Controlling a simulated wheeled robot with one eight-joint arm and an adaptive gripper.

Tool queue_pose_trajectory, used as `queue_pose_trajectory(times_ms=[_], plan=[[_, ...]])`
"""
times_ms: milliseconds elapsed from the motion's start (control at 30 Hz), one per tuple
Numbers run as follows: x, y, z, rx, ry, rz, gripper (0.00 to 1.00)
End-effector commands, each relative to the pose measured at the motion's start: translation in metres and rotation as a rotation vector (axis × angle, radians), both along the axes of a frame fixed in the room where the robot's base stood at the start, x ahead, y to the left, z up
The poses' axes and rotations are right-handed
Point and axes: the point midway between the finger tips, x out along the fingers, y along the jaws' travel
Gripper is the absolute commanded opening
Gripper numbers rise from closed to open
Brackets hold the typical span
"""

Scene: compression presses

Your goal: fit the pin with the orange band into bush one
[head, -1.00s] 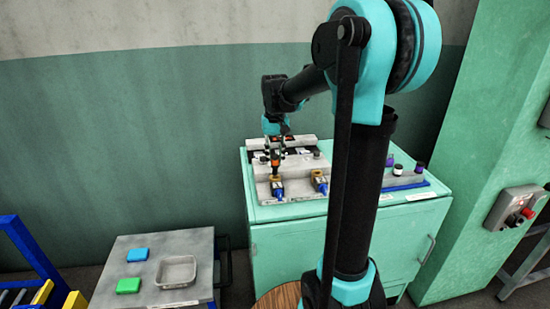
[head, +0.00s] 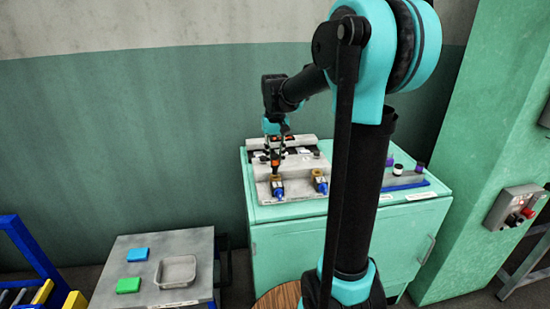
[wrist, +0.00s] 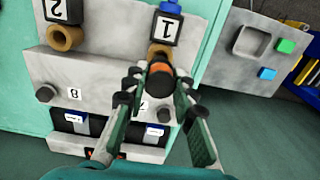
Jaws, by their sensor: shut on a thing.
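In the head view the pin's orange band (head: 276,161) is small, just above the block numbered 1. Bush one (wrist: 157,49) is a tan ring at the block labelled 1 (wrist: 166,29), partly hidden behind the pin. The pin lines up closely with the bush. I cannot tell whether its lower end is inside.
Bush two (wrist: 64,38) sits at the block labelled 2, beside bush one. Dark knobs stand on the grey fixture (wrist: 110,65). A rack with several pins (head: 405,179) is at the right of the green cabinet. A side table (head: 210,245) holds a tray and blocks.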

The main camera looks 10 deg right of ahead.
Motion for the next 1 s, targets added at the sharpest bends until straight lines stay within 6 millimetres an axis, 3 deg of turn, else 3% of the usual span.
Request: queue_pose_trajectory(times_ms=[1000], plan=[[0.000,0.000,-0.022,0.000,0.000,0.000,0.00]])
